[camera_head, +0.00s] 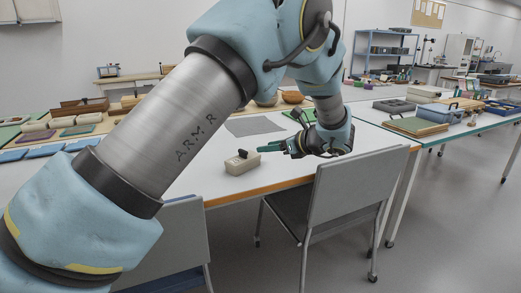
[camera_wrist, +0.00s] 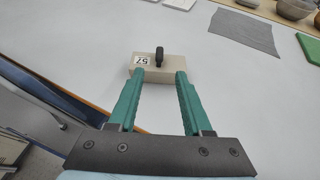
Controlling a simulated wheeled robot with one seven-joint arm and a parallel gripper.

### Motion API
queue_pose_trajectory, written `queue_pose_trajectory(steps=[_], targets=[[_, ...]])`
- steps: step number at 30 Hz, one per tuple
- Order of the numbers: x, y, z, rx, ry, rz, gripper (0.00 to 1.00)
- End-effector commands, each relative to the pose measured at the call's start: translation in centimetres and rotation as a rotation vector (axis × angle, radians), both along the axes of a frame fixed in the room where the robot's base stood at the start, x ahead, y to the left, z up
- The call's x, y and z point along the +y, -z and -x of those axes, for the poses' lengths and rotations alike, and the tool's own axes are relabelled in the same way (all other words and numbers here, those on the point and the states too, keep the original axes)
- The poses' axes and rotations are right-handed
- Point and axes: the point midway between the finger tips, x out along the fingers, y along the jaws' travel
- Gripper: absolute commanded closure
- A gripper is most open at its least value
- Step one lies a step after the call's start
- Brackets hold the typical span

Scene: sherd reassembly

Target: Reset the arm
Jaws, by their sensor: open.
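My gripper (camera_head: 263,148) is over the front part of the white table (camera_head: 222,196), with its green fingers pointing left. In the wrist view the two fingers (camera_wrist: 160,74) are spread apart with nothing held between them. A pale block (camera_head: 241,166) with a dark knob on top lies just beyond the fingertips. It also shows in the wrist view (camera_wrist: 172,67), with a label reading 57. The fingertips overlap its near edge in that view; I cannot tell whether they touch it.
A grey mat (camera_head: 254,127) lies flat behind the block, with bowls (camera_wrist: 295,8) beyond it. A green mat (camera_wrist: 309,46) is at the right. A grey chair (camera_head: 350,190) stands close below my forearm.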

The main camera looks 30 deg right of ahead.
Motion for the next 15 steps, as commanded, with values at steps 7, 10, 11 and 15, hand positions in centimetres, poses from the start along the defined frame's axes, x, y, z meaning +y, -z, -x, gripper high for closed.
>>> queue_pose_trajectory(steps=[7,10,11,15], targets=[[-0.14,-0.27,0.66,0.000,-0.001,0.000,0.51],[-0.14,-0.27,0.66,0.000,-0.001,0.000,0.51],[-0.15,-0.27,0.65,0.000,-0.001,0.000,0.51],[-0.15,-0.26,0.64,0.000,-0.001,0.000,0.51]])
